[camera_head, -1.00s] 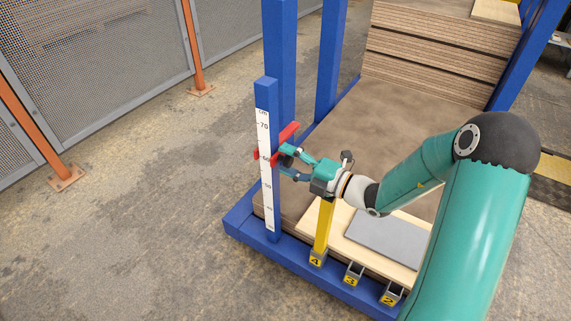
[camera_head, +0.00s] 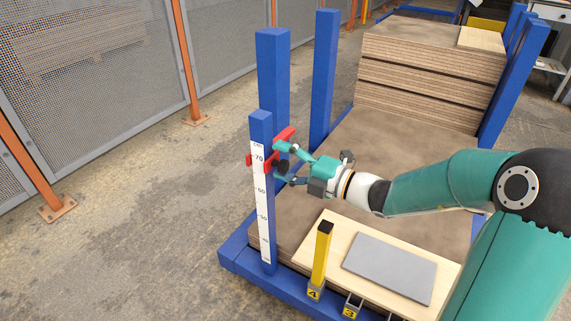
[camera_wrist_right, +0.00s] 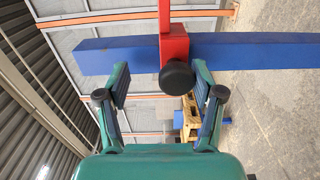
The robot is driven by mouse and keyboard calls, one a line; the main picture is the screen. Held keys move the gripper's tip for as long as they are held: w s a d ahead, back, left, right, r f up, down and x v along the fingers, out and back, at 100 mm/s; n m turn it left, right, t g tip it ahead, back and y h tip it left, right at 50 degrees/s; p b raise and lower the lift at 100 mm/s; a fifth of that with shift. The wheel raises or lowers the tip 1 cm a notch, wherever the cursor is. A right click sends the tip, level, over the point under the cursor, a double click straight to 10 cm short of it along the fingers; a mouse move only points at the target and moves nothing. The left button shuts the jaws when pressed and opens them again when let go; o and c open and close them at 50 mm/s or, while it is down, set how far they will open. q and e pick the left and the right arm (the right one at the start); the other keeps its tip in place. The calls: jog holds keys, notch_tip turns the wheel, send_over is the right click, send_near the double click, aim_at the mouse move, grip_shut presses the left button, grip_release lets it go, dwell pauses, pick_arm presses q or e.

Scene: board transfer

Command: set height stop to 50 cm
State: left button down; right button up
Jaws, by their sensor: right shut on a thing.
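The red height stop (camera_head: 271,162) sits on the blue post with the white centimetre scale (camera_head: 265,226). Its red pointer on the left is at about the 70 mark. My right gripper (camera_head: 281,163) is shut on the stop, reaching it from the right. In the right wrist view, the red stop (camera_wrist_right: 174,45) and its black knob (camera_wrist_right: 178,78) lie between the two fingers of my right gripper (camera_wrist_right: 161,77), on the blue post. Finger contact is hard to make out there. My left gripper is out of view.
A yellow post (camera_head: 321,255) stands in the socket marked 4. A grey sheet (camera_head: 390,266) lies on a pale board beside it. Taller blue posts (camera_head: 325,80) and stacked brown boards (camera_head: 432,75) stand behind. Mesh fencing (camera_head: 90,85) runs along the left.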

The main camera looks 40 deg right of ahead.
jog(key=shift+r, duration=0.25)
jog(key=p+v, duration=0.7)
jog(key=v, duration=1.2)
jog(key=shift+s, duration=0.25)
dwell(0.8)
jog(key=shift+f, duration=0.2)
jog(key=shift+p, duration=0.85)
